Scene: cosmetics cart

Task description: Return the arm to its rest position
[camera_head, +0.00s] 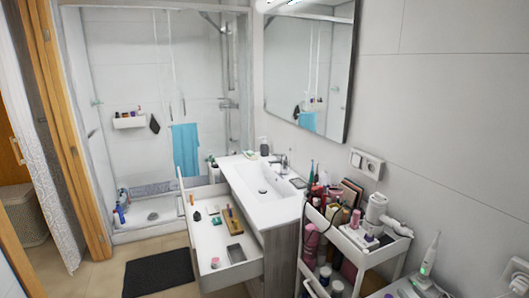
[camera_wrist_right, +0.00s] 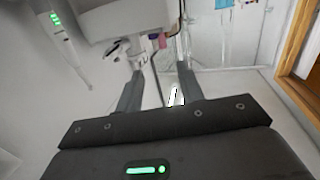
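My right gripper (camera_wrist_right: 159,70) shows in the wrist view. Its two dark fingers stand apart, and I see nothing clamped between them. A small white thing (camera_wrist_right: 175,97) appears in the gap, but it looks to lie beyond the fingers; I cannot tell what it is. I cannot make out the right gripper clearly in the head view. My left gripper is in neither view.
A white cart (camera_head: 345,243) crowded with cosmetics stands at the right, close to the wall. An open drawer (camera_head: 212,272) juts out below the sink (camera_head: 262,178). A dark mat (camera_head: 158,272) lies on the floor. A wooden door frame (camera_head: 75,140) stands left.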

